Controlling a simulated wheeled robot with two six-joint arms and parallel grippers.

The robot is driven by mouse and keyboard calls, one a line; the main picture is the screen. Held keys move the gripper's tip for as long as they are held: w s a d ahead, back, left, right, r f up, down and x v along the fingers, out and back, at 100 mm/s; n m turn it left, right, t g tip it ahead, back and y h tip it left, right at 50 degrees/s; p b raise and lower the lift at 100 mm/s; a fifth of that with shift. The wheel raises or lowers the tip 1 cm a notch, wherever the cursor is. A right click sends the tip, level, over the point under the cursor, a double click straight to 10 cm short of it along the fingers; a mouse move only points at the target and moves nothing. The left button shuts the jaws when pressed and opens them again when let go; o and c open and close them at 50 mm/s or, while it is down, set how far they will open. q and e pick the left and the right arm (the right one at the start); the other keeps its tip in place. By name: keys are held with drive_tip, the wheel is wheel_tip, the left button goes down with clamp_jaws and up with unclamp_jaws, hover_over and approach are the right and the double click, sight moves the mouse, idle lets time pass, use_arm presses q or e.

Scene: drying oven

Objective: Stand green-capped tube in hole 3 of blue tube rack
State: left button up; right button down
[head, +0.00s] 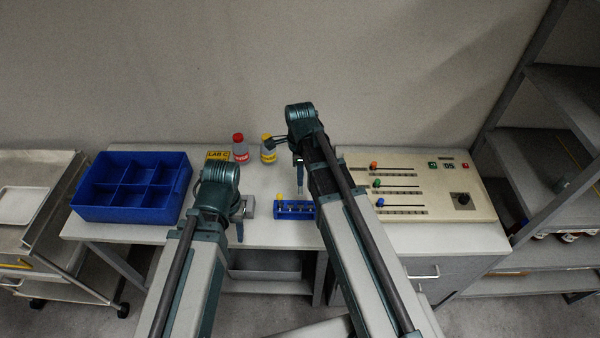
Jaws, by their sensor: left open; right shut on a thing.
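The blue tube rack (295,210) lies on the table at the centre, partly hidden at its right end by my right arm. A yellow cap (279,197) shows at its left end. My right gripper (299,174) is above the rack, shut on a slim pale tube (300,188) that hangs roughly upright. Its cap is hidden, so its green colour does not show. I cannot tell whether the tube's lower end is in a hole or just above one. My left gripper (240,228) is open, pointing down left of the rack.
A blue divided bin (133,211) stands at the left. A red-capped bottle (240,149), a yellow-capped bottle (268,150) and a yellow LAB C sign (217,156) are behind. A control panel with coloured sliders (440,194) is at the right.

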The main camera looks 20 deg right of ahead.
sight(300, 194)
drive_tip(key=shift+f+b, duration=2.85)
drive_tip(key=shift+f, duration=0.05)
drive_tip(key=shift+f+b, duration=3.05)
drive_tip(key=c, duration=0.6)
unclamp_jaws()
drive_tip(key=shift+c, duration=0.2)
drive_tip(key=shift+r, duration=0.1)
wheel_tip(300, 194, up, 14)
drive_tip(key=p, duration=1.4)
drive_tip(key=shift+f, duration=0.2)
